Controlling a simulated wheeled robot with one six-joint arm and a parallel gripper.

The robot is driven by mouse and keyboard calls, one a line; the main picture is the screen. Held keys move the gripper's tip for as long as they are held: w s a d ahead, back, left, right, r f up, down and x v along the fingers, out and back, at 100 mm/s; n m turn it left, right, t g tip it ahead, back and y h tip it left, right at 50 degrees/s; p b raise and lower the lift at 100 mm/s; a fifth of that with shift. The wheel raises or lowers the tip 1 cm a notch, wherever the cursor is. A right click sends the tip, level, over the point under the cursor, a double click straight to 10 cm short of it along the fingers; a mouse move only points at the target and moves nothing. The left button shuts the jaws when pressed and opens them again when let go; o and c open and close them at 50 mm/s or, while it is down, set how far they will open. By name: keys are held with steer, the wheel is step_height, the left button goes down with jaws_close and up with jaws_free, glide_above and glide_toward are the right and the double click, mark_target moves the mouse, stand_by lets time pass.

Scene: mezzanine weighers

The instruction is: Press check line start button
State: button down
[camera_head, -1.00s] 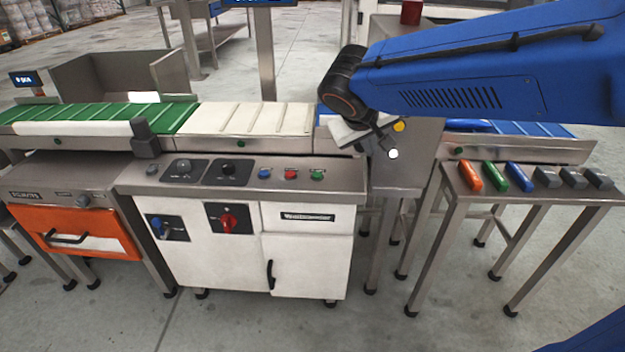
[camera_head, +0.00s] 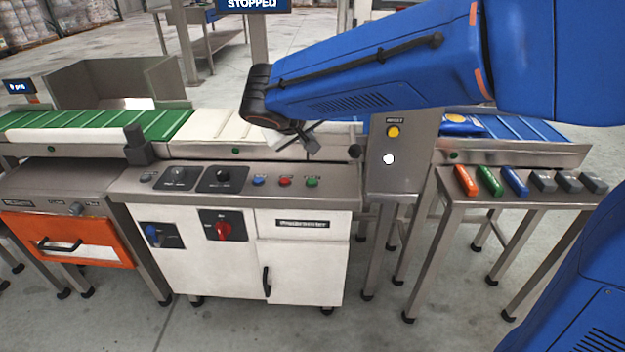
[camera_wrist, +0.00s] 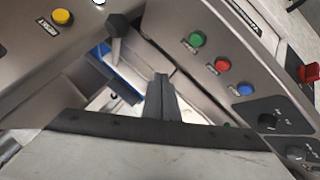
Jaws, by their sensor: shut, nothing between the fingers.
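The control panel (camera_head: 337,196) carries a row of three small buttons: blue (camera_head: 259,181), red (camera_head: 285,182) and green (camera_head: 312,182). Their labels are too small to read, so I cannot tell by label which is start. In the wrist view the green button (camera_wrist: 197,39), red button (camera_wrist: 222,65) and blue button (camera_wrist: 246,89) are uncovered, beyond and to the right of the fingers. My gripper (camera_head: 313,147) is shut and empty, above and behind the green button in the head view, apart from it. Its fingers also show in the wrist view (camera_wrist: 161,84).
A grey post (camera_head: 402,165) with a yellow button (camera_head: 393,131) stands right of the panel. A black knob (camera_head: 354,151) sits near my gripper. Black dials (camera_head: 222,177) lie left of the buttons. A screen (camera_head: 252,4) reads STOPPED. Handles lie on the right table (camera_head: 450,186).

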mark_target(310, 183)
stand_by(0.3)
steer(key=shift+f, duration=4.4)
steer(key=shift+f, duration=0.1)
steer(key=shift+f, duration=0.35)
